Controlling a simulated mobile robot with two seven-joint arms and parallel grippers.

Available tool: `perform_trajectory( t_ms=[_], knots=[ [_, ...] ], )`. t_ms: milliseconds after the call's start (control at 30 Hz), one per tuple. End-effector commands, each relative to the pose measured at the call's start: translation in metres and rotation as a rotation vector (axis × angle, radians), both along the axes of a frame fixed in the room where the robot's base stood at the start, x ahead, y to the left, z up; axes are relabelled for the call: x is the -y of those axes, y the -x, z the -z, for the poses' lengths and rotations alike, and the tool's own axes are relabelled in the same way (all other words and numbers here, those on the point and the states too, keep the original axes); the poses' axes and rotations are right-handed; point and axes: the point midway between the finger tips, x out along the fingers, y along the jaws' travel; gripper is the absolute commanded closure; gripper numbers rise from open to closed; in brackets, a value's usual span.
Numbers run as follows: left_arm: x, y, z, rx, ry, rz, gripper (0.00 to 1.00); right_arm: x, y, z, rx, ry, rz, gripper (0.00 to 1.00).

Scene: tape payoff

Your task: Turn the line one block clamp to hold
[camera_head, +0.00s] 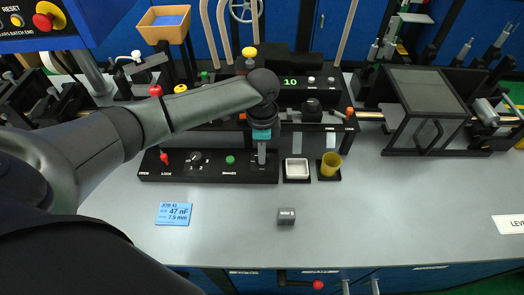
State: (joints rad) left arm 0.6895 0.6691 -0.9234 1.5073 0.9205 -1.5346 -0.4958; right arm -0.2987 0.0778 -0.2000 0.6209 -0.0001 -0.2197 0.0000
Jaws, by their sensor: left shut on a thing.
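My left arm reaches across from the left, and its gripper (262,152) points down at the right end of the low black front panel (210,176). The gripper is shut on a small control there, which its fingers mostly hide; I cannot read its label or tell its setting. Along the same panel are a red lever (165,158) between small labels, a dark round knob (195,158) and a green button (230,160). I cannot tell for sure which part is the line one block clamp. My right gripper is not in view.
A white square dish (297,169) and a yellow cup (331,164) stand just right of the panel. A small grey block (286,216) and a blue job card (174,213) lie on the grey bench. A black-framed box (424,100) stands at right. The front bench is mostly clear.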

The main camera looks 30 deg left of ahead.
Motion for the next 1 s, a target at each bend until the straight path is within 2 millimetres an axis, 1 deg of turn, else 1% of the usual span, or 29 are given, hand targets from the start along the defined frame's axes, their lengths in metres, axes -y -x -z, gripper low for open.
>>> perform_trajectory(
  t_ms=[367,533,667,767,1000],
  knots=[
    [0.000,0.000,-0.001,0.000,0.000,-0.002,1.00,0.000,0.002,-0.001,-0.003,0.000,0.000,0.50],
    [0.000,0.000,-0.002,0.000,0.001,-0.032,1.00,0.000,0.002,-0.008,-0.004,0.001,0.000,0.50],
    [0.001,0.000,-0.004,-0.003,0.003,-0.089,1.00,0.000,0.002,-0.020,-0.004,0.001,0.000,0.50],
    [0.001,0.001,-0.005,-0.004,0.003,-0.155,1.00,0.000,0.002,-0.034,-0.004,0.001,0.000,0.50],
    [0.002,0.001,-0.006,-0.005,0.004,-0.367,1.00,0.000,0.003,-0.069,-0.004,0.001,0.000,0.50]
  ],
)
